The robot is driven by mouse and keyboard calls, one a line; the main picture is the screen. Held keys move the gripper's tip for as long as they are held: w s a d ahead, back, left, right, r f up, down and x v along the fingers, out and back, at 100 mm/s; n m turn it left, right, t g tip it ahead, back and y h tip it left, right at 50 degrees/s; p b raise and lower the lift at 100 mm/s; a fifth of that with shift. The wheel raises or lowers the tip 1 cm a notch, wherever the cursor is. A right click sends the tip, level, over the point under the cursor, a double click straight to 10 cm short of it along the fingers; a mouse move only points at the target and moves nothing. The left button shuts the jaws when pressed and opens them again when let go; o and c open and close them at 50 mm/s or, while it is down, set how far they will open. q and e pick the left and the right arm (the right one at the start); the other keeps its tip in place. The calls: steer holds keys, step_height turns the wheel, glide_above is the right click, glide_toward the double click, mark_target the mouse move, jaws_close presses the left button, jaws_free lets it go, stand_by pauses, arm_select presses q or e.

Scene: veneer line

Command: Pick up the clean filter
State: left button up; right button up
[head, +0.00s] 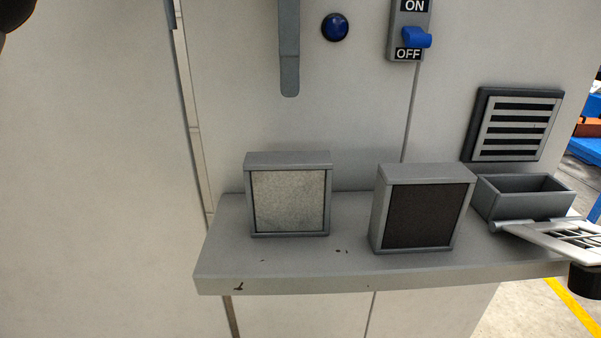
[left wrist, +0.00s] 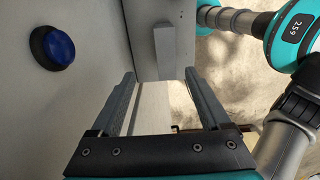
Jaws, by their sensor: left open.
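The clean filter (head: 289,201), a pale speckled panel in a grey square frame, stands upright on the left part of a grey shelf (head: 285,277). A similar framed filter with a dark brown face (head: 424,215) stands to its right, with a gap between them. My left gripper (left wrist: 158,75) shows in the left wrist view with its two grey fingers apart and nothing between them. In the head view only a dark rounded piece, perhaps of my left arm, enters the top left corner. The right gripper is not seen.
A blue button (head: 335,27), a hanging grey bar (head: 289,55) and an ON/OFF switch (head: 409,34) are on the wall above the shelf. An open grey box (head: 525,207) and a slotted light plate (head: 548,238) are at the right end, below a louvred vent (head: 514,124).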

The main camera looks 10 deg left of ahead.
arm_select(q)
steer(key=b, duration=0.2)
glide_above(289, 156)
step_height(289, 156, down, 4)
steer(key=shift+s+f, duration=0.1)
steer(key=shift+f, duration=0.15)
steer(key=f+b, duration=0.1)
steer(key=f, duration=0.3)
steer(key=shift+w+f, duration=0.1)
steer(key=shift+w, duration=0.1)
steer(key=shift+s+f, duration=0.1)
steer(key=shift+f, duration=0.6)
steer(key=f, duration=0.3)
steer(key=shift+s+f, duration=0.2)
steer(key=shift+f, duration=0.2)
steer(key=shift+f+p, duration=0.3)
steer(key=shift+f, duration=0.3)
jaws_close()
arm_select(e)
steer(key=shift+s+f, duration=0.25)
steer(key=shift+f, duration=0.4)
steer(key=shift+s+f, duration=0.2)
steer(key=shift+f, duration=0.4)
